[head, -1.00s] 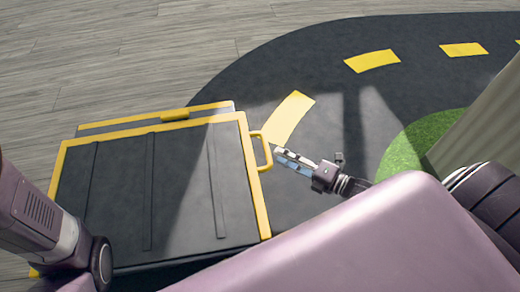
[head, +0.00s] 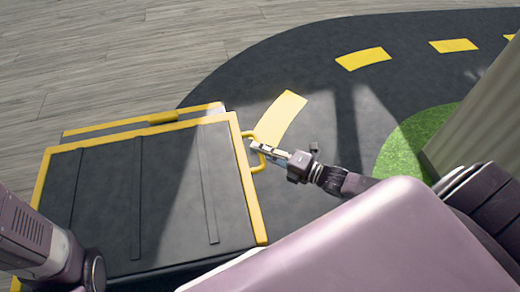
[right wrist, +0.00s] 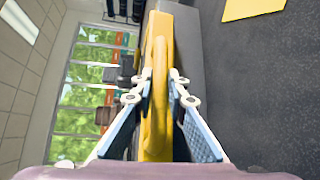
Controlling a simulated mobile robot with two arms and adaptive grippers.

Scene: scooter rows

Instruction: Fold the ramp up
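The ramp (head: 165,190) is a dark ribbed panel with a yellow edge, lying low at the lower left of the head view. A yellow loop handle (head: 259,168) sticks out from its right edge; it also shows as a yellow bar in the right wrist view (right wrist: 158,100). My right gripper (head: 256,146) is at this handle. In the right wrist view its two fingers (right wrist: 161,78) stand on either side of the bar, apart from each other, with a gap beside the right finger. My left gripper is out of view.
A dark road mat with yellow dashes (head: 363,59) curves behind and right of the ramp. A green patch (head: 415,140) and a pale upright post (head: 480,125) are at the right. Wooden floor (head: 90,60) is clear at the upper left.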

